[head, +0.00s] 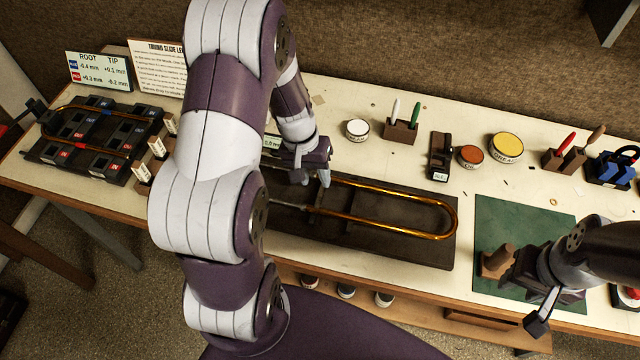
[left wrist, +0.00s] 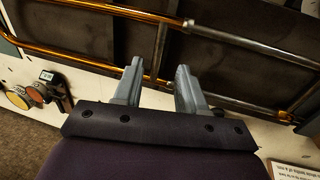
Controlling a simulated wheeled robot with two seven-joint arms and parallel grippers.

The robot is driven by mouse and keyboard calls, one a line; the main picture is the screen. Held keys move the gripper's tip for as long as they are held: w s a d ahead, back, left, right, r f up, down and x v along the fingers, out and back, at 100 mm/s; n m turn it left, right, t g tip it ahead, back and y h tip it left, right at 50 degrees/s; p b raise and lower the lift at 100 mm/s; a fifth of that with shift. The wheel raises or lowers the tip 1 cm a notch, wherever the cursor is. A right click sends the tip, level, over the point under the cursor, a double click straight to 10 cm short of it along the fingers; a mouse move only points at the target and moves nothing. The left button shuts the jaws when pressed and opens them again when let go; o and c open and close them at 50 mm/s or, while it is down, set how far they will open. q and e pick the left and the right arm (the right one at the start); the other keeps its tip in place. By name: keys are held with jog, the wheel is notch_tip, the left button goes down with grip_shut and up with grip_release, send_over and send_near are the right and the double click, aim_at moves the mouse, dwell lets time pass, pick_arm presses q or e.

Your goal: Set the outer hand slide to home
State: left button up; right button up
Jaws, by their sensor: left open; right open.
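The outer hand slide (head: 440,205) is a long brass U-shaped tube lying on a dark tray (head: 400,250) mid-bench, its bow toward the right. My left gripper (head: 315,174) is open just over the tube nearer the wall, toward the tray's left part. In the left wrist view the open fingers (left wrist: 158,80) reach to the near brass tube (left wrist: 75,60); I cannot tell whether they touch it. Silvery tube (left wrist: 245,42) extends from the other brass leg. My left arm hides the tray's left end. My right gripper (head: 515,292) is open over the green mat.
A wooden handled piece (head: 497,262) stands on the green mat (head: 510,220) beside my right gripper. Tins (head: 506,146), pens (head: 415,115) and tool holders (head: 440,155) line the back. A rack with another slide (head: 85,108) and sign cards (head: 98,70) stand at left.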

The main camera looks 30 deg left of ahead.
aim_at(321, 192)
pick_arm(q)
jog(key=f, duration=0.2)
jog(key=d+f, duration=0.1)
jog(key=f, duration=0.1)
jog(key=shift+w+d, duration=0.1)
jog(key=shift+w, duration=0.05)
jog(key=shift+a+f, duration=0.2)
jog(key=shift+d, duration=0.15)
jog(key=shift+c, duration=1)
grip_shut()
jog(key=s+a, duration=0.1)
jog(key=a, duration=0.4)
jog(key=s+a+b, duration=0.1)
jog(key=a, duration=0.5)
jog(key=s+a+b, duration=0.1)
jog(key=s+a, duration=0.1)
jog(key=a, duration=0.3)
jog(key=shift+a+r, duration=0.1)
jog(key=shift+a, duration=0.3)
